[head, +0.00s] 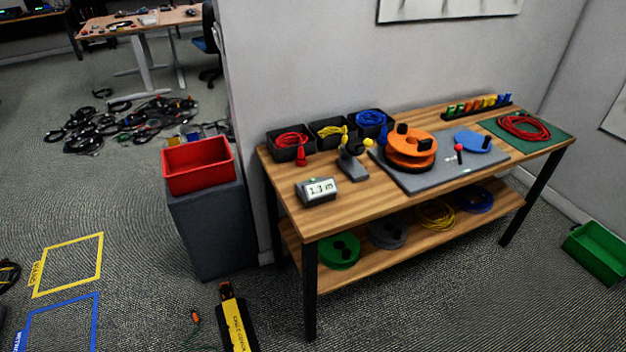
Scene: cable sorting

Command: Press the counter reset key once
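The counter (317,198) is a small grey box with a pale display that seems to read "1.3 m". It sits at the front left of the wooden table (370,208), its display facing the front. A small green spot (312,180) shows on its top edge; it is too small to tell whether this is the reset key. Neither of my grippers is in the head view, and nothing touches the counter.
Behind are black bins (292,153) of cables; farther right is an orange reel (410,150) on a grey plate. A red bin (198,166) tops a grey pedestal. A yellow-black object (236,325) lies before the table.

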